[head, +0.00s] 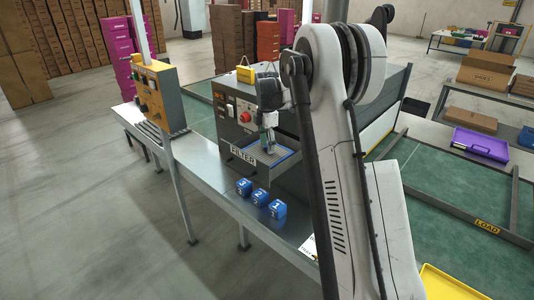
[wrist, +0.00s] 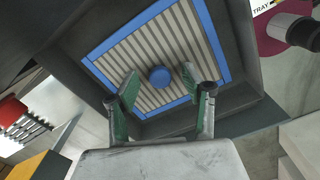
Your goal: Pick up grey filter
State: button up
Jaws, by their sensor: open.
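The grey filter (wrist: 135,64) is a pleated panel with a blue frame and a round blue knob (wrist: 160,77) at its middle. It lies in a dark open drawer (wrist: 262,82). In the head view the filter (head: 285,163) shows in the drawer labelled FILTER, partly covered by my gripper. My gripper (wrist: 159,84) is open and empty, with its green-padded fingers on both sides of the knob in the wrist view. I cannot tell whether the fingers touch the filter. In the head view my gripper (head: 269,146) is above the drawer.
The drawer's walls surround the filter. The machine's front has a red button (head: 245,117). Several blue numbered blocks (head: 259,197) stand on the metal bench in front. A control box (head: 160,98) on a post stands left. A purple tray (head: 481,143) lies at right.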

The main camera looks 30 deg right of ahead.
jog(key=shift+f, duration=0.1)
jog(key=shift+c, duration=0.3)
grip_shut()
